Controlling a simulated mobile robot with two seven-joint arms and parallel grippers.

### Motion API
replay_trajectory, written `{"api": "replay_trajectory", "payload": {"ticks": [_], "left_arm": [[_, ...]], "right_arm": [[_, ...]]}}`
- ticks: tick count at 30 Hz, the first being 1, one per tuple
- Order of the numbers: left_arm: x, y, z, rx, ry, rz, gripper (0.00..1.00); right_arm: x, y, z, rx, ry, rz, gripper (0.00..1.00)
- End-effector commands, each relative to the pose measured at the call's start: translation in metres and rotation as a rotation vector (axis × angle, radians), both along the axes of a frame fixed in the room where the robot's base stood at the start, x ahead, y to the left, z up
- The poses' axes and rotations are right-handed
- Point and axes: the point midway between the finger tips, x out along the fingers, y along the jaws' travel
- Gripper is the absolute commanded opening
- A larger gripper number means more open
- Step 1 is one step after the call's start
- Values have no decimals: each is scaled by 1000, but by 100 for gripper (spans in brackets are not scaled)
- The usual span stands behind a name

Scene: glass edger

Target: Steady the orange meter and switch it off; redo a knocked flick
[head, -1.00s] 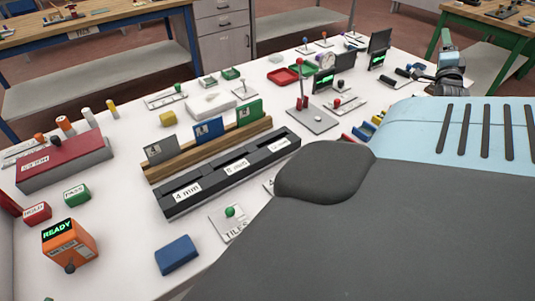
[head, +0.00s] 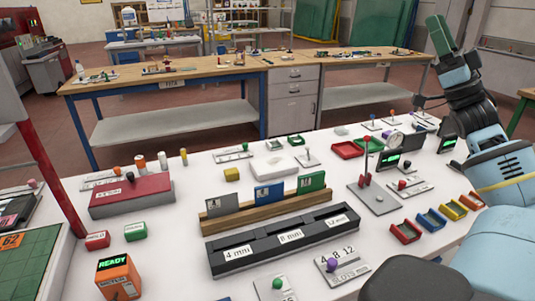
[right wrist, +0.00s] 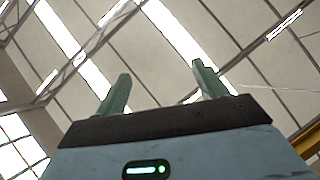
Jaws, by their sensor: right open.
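The orange meter (head: 119,277) stands at the lower left of the white table in the head view. Its small screen is lit green and reads READY. A dark knob that showed low on its front earlier is hard to make out now. My right gripper (head: 440,36) is raised at the upper right of the head view, far from the meter, pointing up. In the right wrist view its two green fingers (right wrist: 158,88) stand apart with nothing between them, against the ceiling. My left gripper is not in the head view.
A red post (head: 50,180) and green mat (head: 25,262) are at left.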

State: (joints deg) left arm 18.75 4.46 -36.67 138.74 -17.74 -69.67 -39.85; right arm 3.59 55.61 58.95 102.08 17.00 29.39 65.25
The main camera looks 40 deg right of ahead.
Motion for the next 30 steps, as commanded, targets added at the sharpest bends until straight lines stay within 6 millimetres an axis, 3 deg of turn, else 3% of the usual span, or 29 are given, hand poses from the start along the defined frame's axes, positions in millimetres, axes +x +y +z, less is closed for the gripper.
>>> {"api": "replay_trajectory", "payload": {"ticks": [8, 14, 18, 23, 30], "left_arm": [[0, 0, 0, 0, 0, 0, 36], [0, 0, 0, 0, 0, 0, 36], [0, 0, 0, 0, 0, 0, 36], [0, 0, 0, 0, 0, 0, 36], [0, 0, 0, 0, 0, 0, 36]], "right_arm": [[88, 4, -72, 193, 158, -55, 71], [157, 32, -134, 277, 351, -54, 71], [201, 70, -175, 283, 502, -22, 71], [243, 127, -216, 239, 664, 44, 71], [283, 230, -267, 85, 876, 186, 71]]}}
